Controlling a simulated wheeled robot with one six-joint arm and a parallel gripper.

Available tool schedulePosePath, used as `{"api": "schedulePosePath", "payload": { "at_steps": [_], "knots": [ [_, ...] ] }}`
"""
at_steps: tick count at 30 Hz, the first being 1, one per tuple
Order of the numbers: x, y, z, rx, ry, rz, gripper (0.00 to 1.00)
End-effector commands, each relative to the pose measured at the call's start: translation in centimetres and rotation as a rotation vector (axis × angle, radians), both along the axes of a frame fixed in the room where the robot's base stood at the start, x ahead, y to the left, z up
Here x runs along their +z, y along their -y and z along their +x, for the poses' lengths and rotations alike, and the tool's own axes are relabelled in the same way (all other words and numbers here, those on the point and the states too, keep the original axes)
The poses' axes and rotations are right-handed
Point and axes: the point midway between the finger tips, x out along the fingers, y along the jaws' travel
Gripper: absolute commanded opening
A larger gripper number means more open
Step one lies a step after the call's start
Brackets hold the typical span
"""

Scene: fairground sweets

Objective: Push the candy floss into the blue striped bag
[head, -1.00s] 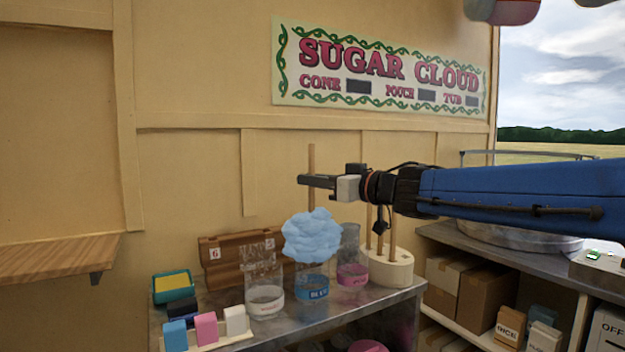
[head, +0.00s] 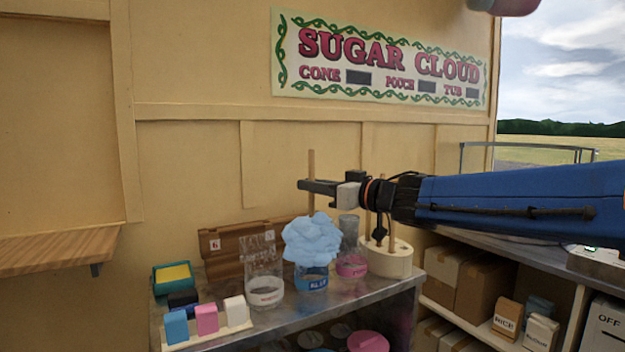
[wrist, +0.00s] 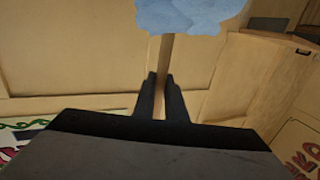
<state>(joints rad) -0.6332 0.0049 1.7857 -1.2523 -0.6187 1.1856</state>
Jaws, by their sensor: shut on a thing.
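The light-blue candy floss (head: 312,240) is a fluffy clump on the lower end of an upright wooden stick (head: 311,165). My gripper (head: 312,187) is shut on the stick above the floss. The wrist view shows the dark jaws (wrist: 160,95) around the stick, with part of the floss (wrist: 190,12) at the top edge. The clear bag with the blue band (head: 312,284) stands on the counter directly below the floss. The floss hides the bag's upper part and mouth, so I cannot tell how far inside it is.
A clear bag with a white band (head: 265,297) stands left, and one with a pink band (head: 351,268) right. A round cream stick holder (head: 392,262) is beyond it. Small coloured blocks (head: 206,320) stand at the counter's front left. A wooden box (head: 225,262) is behind.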

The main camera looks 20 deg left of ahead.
Motion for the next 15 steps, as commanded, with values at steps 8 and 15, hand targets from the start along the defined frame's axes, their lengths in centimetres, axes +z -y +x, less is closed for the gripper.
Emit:
{"api": "schedulePosePath", "payload": {
  "at_steps": [8, 15],
  "knots": [
    [-1.6, 0.0, 0.0, 0.001, -0.002, 0.001, 0.0],
    [-2.9, 0.0, 0.0, 0.0, -0.002, 0.001, 0.0]
  ]
}}
